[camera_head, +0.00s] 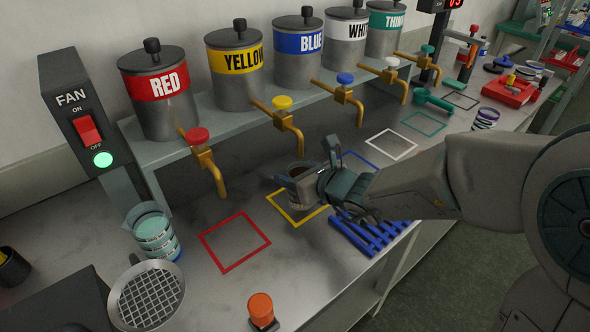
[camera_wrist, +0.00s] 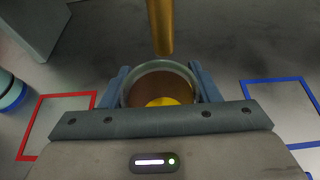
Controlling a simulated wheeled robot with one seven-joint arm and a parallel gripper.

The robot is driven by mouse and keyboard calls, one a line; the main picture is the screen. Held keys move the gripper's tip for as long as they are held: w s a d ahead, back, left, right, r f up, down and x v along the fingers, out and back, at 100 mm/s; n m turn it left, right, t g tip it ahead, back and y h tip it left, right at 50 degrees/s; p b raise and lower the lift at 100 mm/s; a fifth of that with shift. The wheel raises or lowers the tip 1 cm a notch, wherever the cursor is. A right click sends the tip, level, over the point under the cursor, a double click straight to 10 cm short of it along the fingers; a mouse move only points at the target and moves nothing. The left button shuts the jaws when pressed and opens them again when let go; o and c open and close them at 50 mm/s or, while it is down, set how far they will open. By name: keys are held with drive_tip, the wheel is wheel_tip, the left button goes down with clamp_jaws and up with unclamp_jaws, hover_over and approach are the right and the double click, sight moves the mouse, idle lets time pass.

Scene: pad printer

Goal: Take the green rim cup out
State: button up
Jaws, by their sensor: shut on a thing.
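A cup (camera_head: 304,192) is at the yellow square (camera_head: 279,205), below the yellow tap (camera_head: 285,110). In the wrist view the cup (camera_wrist: 160,69) has a pale grey-green rim, a brownish inner wall and yellow at the bottom. My gripper (camera_head: 307,168) is shut on the cup, with one finger on each side; both fingers also show in the wrist view (camera_wrist: 160,84). The gold spout (camera_wrist: 160,25) ends near the rim's far edge in the wrist view. I cannot tell whether the cup touches the counter.
The red square (camera_head: 234,241) to the left is empty. A blue rack (camera_head: 370,234) lies in front on the right. A beaker (camera_head: 157,236) stands at left, near a round mesh (camera_head: 147,298) and an orange-topped object (camera_head: 261,309). A striped cup (camera_head: 485,118) stands at right.

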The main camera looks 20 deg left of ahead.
drive_tip(key=shift+s+d+b, duration=0.3)
drive_tip(key=shift+s+d, duration=1.25)
drive_tip(key=shift+s, duration=0.3)
drive_tip(key=shift+s+d+b, duration=0.3)
drive_tip(key=shift+s+d, duration=1.25)
drive_tip(key=shift+s, duration=0.25)
drive_tip(key=shift+r+p, duration=2)
drive_tip(key=shift+r, duration=0.5)
